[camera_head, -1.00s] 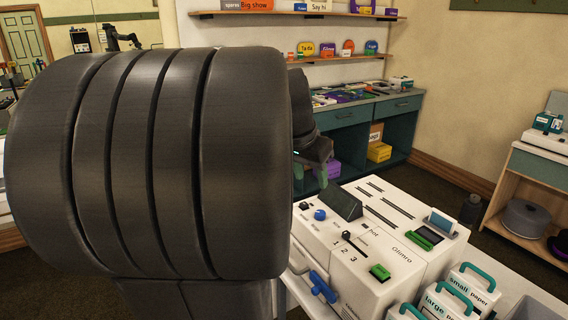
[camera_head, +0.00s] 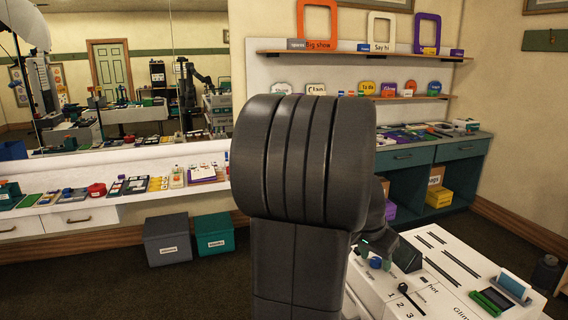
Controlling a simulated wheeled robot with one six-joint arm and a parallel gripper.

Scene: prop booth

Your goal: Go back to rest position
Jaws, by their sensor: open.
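My arm's large dark ribbed link fills the middle of the head view and hides much behind it. My gripper (camera_head: 376,255) shows small at the lower right of this link, dark with green fingertips. It is open, and I see nothing held between its fingers. It appears in front of or above the left back part of a white machine (camera_head: 437,262) with slots, a dark screen and a lever marked 1, 2, 3. A blue knob (camera_head: 376,263) on the machine shows between the fingertips. I cannot tell how far the gripper is from the machine.
A white counter (camera_head: 130,195) with small items runs along the mirror at left. A grey bin (camera_head: 167,240) and a teal bin (camera_head: 212,234) stand on the floor beneath. A teal cabinet (camera_head: 455,155) stands at back right under shelves with colored frames and signs. A dark bottle (camera_head: 545,272) is at far right.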

